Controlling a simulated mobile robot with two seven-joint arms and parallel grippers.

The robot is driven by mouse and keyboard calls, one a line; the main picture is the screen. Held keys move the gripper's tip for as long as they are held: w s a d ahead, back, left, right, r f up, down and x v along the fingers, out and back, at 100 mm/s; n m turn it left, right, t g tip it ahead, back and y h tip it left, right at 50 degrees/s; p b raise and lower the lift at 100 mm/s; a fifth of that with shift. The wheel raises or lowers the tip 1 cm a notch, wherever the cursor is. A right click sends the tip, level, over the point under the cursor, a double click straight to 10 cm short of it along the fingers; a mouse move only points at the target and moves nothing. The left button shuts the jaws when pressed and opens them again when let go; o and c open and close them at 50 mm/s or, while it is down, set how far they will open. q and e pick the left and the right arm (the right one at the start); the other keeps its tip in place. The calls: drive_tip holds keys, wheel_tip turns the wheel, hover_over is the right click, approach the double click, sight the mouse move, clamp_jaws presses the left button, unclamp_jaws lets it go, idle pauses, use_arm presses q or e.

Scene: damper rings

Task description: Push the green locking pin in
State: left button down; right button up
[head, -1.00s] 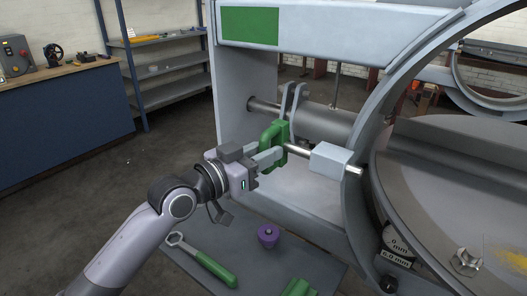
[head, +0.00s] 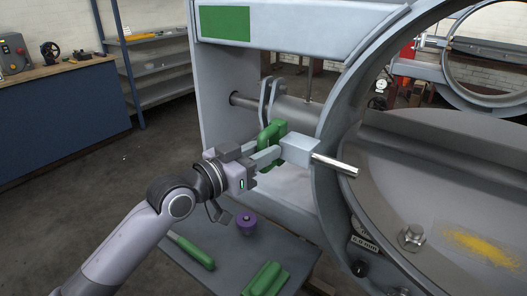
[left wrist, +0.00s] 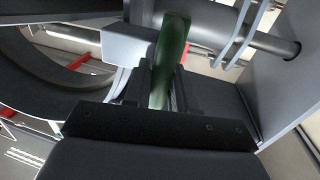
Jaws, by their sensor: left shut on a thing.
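The green locking pin has a green handle (head: 268,140) and a bare metal shaft (head: 335,163). The shaft passes through the grey block (head: 297,149) on the ring frame, and its end sticks out on the right. The handle is close against the block's left side. My left gripper (head: 264,156) is shut on the green handle. In the left wrist view the handle (left wrist: 170,62) stands between the two fingers, with the grey block (left wrist: 128,45) beside it. My right gripper is in neither view.
A tray (head: 222,262) below my left arm holds a green-handled tool (head: 192,250), a purple knob-like part (head: 246,222) and a green block (head: 266,280). The large ring (head: 330,130) stands close on the right. Open floor lies left of my arm.

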use_arm(q)
drive_tip(key=shift+s+d+f, duration=0.1)
drive_tip(key=shift+s+d, duration=0.05)
drive_tip(key=shift+d, duration=0.1)
drive_tip(key=c, duration=1.1)
unclamp_jaws()
drive_tip(key=shift+a, duration=0.1)
drive_tip(key=shift+s+a, duration=0.15)
drive_tip(key=shift+a, duration=0.05)
drive_tip(key=shift+b+v, duration=0.55)
drive_tip(key=shift+v, duration=2.75)
drive_tip(key=shift+d, duration=0.1)
